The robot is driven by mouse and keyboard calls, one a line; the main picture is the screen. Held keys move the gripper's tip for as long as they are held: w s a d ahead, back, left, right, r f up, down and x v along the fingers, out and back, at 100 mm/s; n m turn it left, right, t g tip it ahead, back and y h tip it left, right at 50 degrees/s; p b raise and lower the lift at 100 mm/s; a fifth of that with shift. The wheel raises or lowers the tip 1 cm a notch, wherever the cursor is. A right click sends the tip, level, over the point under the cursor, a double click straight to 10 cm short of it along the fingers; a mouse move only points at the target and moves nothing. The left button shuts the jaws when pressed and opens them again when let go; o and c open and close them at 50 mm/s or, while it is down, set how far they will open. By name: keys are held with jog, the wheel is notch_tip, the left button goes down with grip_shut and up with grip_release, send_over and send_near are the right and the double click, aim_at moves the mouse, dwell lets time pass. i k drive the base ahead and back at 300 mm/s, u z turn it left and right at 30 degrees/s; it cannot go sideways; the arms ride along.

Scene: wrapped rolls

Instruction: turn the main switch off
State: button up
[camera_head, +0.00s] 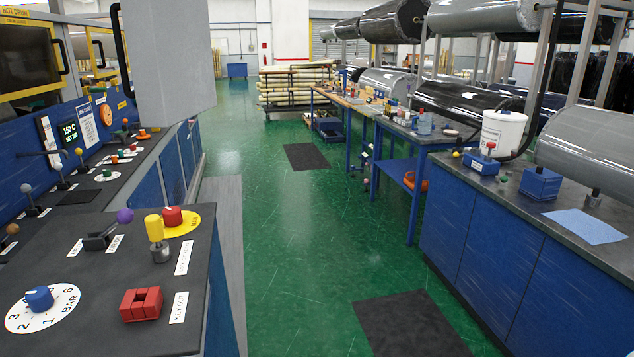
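The main switch (172,216) is a red knob on a round yellow plate, on the dark top of the near left console (105,295). The lettering on the plate's right side seems to read MAIN. The knob carries a pale mark on top, but its setting is too small to read. A yellow upright handle (155,228) on a grey metal base stands just in front of it and overlaps the plate's left edge. My gripper is not in view.
Nearby are a purple-balled lever (124,216), a red block (141,304) beside a KEY OUT label, and a blue dial (39,298) marked BAR. A large grey block (168,60) hangs above; its owner is unclear. The green floor aisle (290,220) is open; blue benches line the right.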

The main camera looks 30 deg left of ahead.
aim_at(172, 215)
jog(key=i, duration=1.75)
jog(key=u, duration=3.3)
jog(key=i, duration=0.95)
jog(key=z, duration=0.05)
